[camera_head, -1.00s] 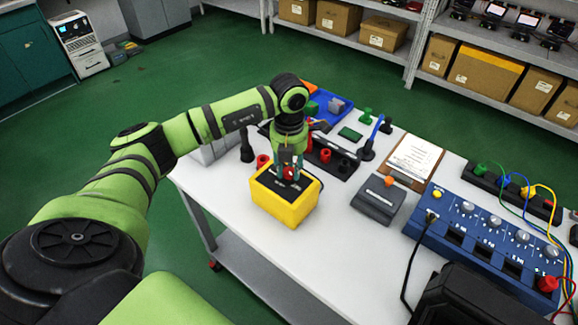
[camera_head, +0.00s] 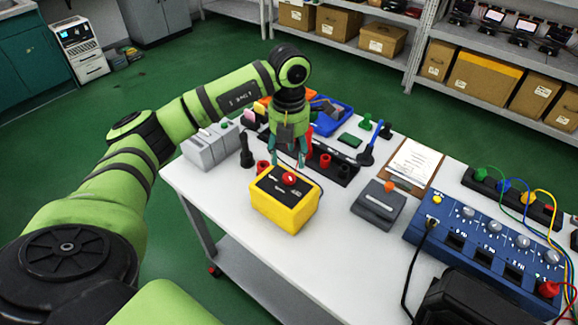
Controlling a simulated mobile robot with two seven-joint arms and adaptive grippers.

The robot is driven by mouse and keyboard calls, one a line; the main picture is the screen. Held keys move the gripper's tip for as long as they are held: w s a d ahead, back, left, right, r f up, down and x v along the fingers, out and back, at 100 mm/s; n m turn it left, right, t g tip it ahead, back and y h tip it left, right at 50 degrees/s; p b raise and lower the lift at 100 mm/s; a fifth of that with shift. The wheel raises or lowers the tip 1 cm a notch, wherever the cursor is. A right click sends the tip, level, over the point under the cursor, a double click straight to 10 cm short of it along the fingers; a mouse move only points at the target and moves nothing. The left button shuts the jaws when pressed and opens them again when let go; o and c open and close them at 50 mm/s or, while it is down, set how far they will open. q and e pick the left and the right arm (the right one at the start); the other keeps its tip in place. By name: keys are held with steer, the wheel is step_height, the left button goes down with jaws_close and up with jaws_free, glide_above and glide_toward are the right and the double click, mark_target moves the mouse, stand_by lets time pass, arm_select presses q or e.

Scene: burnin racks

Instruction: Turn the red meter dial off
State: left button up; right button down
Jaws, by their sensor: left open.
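A yellow box-shaped meter (camera_head: 291,214) with a black top face stands at the near edge of the white table. Its red dial (camera_head: 289,178) sits on that top face and is uncovered. The dial's exact angle is too small to tell. My left gripper (camera_head: 288,161) points down just behind and above the dial, apart from it. Its two teal fingers are spread with nothing between them. My right gripper is not in view.
A grey device with an orange knob (camera_head: 377,204) and a clipboard (camera_head: 412,163) lie right of the meter. A blue panel (camera_head: 483,238) with cables is farther right. Behind the gripper are a black strip with red pegs and a blue bin (camera_head: 333,118).

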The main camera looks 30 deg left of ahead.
arm_select(q)
step_height(320, 180, up, 5)
steer(key=shift+f, duration=0.1)
stand_by(0.7)
